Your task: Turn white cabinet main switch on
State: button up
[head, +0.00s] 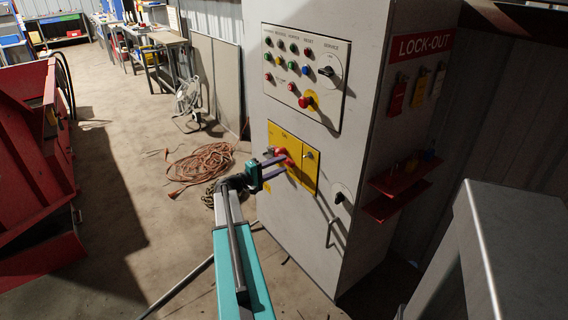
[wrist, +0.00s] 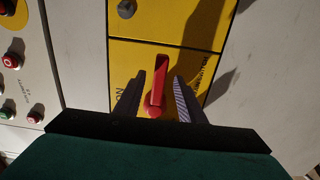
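The white cabinet (head: 369,110) stands right of centre in the head view. Its yellow switch plate (head: 310,159) carries a red main switch handle (head: 281,152), partly hidden by my gripper (head: 272,168). In the wrist view the red handle (wrist: 158,85) lies lengthwise up the picture on the yellow plate (wrist: 190,63), with black lettering on both sides of it. My gripper (wrist: 158,80) is open, one finger on each side of the handle. Gaps show between handle and fingers.
Above the switch is a panel of buttons (head: 318,92); below it, a small rotary switch (head: 339,197). A red lock-out shelf (head: 397,178) is on the cabinet's side. A grey metal box (head: 520,240) stands front right. Orange cable (head: 203,162) lies on the floor.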

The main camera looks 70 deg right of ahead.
jog(key=shift+x, duration=1.2)
grip_shut()
